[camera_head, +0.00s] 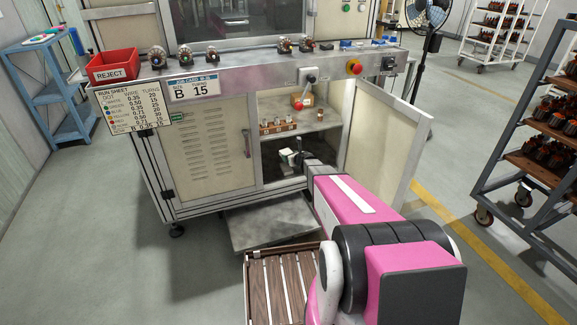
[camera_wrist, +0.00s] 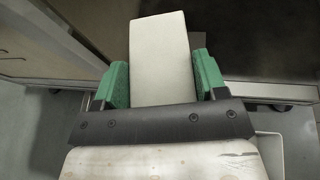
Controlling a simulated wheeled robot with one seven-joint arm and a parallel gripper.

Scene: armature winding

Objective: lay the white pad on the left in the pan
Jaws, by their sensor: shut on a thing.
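My gripper (camera_head: 291,157) is low in front of the open cabinet bay. Its green-lined fingers (camera_wrist: 160,85) are shut on a pale white pad (camera_wrist: 160,50), one on each side of it. The pad sticks out past the fingertips in the wrist view, and it shows small and pale in the head view (camera_head: 286,154). A flat grey pan-like tray (camera_head: 270,226) lies low in front of the cabinet, below and nearer than my gripper. I cannot tell for sure that it is the pan, and its right part is hidden by my arm.
The cabinet's open door (camera_head: 385,140) stands to the right of my arm. Inside, a shelf (camera_head: 310,122) holds a row of small items above my gripper. A slatted wooden rack (camera_head: 280,285) is near at the bottom. Open floor lies to the left.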

